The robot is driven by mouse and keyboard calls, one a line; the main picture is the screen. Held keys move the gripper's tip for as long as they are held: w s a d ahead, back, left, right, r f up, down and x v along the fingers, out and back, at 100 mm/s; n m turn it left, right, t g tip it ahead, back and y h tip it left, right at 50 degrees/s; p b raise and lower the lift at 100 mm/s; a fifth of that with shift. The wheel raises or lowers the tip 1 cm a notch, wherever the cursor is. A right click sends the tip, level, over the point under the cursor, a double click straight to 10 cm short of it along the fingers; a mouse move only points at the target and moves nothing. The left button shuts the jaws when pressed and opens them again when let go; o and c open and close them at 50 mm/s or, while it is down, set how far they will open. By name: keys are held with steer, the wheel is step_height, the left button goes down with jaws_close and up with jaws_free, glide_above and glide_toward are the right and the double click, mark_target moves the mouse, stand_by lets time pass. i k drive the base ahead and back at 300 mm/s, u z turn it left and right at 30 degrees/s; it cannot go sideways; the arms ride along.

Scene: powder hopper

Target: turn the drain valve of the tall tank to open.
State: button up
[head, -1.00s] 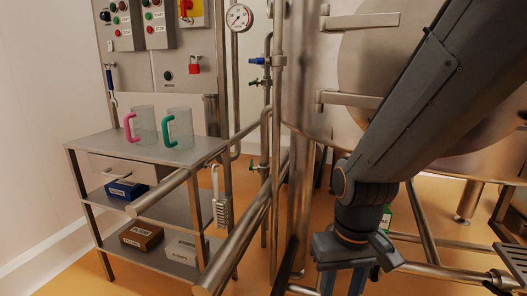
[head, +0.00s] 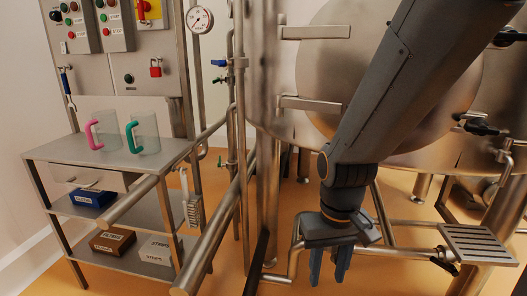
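A large round steel tank (head: 440,130) fills the upper right. A black-handled valve (head: 480,127) sits on the pipework at its right side. Another dark handle (head: 442,267) shows low on a pipe beside a slotted grate; I cannot tell which of these is the tall tank's drain valve. My gripper (head: 329,274) points down in front of the low pipes, left of both black handles. Its two blue-grey fingers are apart with nothing seen between them. My arm hides part of the tank.
A steel cart (head: 110,155) with two jugs stands at left, under a control panel (head: 130,75). Slanted rails (head: 215,235) cross the lower middle. The slotted grate (head: 480,245) is at lower right.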

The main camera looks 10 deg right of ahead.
mark_target(453, 272)
steer(key=z, duration=3.3)
steer(key=i, duration=0.5)
steer(key=u, duration=2.1)
